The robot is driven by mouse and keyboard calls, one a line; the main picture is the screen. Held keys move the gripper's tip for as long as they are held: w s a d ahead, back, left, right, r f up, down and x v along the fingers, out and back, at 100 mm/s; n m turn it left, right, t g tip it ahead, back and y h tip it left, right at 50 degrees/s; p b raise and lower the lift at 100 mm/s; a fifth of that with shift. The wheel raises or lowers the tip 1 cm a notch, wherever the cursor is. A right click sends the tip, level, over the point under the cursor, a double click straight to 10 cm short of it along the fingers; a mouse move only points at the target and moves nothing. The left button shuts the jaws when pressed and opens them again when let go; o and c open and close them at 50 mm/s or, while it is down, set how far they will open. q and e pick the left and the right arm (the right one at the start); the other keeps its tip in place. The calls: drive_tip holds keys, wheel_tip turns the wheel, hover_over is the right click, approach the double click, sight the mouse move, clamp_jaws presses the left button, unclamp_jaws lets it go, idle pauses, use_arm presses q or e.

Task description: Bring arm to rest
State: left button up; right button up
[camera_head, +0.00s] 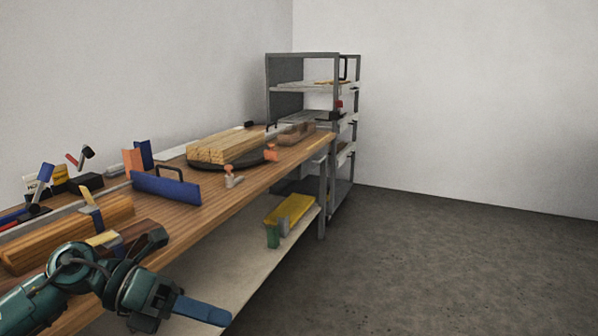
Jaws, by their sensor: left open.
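My left arm comes in at the lower left, dark teal. Its gripper (195,307) hangs in front of the workbench's (215,190) near edge, with a blue finger pointing right. The gripper is open, and I see nothing held in it. The second finger is hard to make out from this angle. My right arm and gripper are out of view.
The bench carries a wooden beam (70,232), a blue handled tool (165,188), stacked wood strips (225,146) on a dark round plate, and small orange clamps (271,152). A yellow item (288,211) lies on the lower shelf. A grey rack (300,57) stands behind. Floor at right is clear.

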use_arm(q)
drive_tip(key=s+d+n+t+h, duration=0.3)
drive_tip(key=s+d+n+h, duration=0.1)
drive_tip(key=d+n+h, duration=0.35)
drive_tip(key=s+a+f+n+t+y, duration=0.4)
drive_tip(key=f+n+t+y, duration=0.3)
drive_tip(key=n, duration=1)
drive_tip(key=s+a+f+n+t+y, duration=0.4)
drive_tip(key=f+n+y, duration=0.55)
drive_tip(key=n, duration=0.65)
drive_tip(key=r+g+p, duration=0.1)
drive_tip(key=p, duration=0.5)
drive_tip(key=r+g+y+p, duration=0.1)
drive_tip(key=r+p, duration=0.1)
drive_tip(key=p, duration=0.4)
drive_tip(key=r+g+p, duration=0.1)
drive_tip(key=p, duration=0.5)
drive_tip(key=shift+w+a+r+p, duration=0.2)
drive_tip(key=shift+w+a+p, duration=0.05)
drive_tip(key=shift+w+p, duration=0.15)
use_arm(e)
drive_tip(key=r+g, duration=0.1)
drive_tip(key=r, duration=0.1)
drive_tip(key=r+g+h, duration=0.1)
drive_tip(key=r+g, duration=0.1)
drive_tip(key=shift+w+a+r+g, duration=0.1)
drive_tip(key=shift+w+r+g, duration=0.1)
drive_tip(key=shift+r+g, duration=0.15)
use_arm(q)
drive_tip(key=shift+f, duration=0.1)
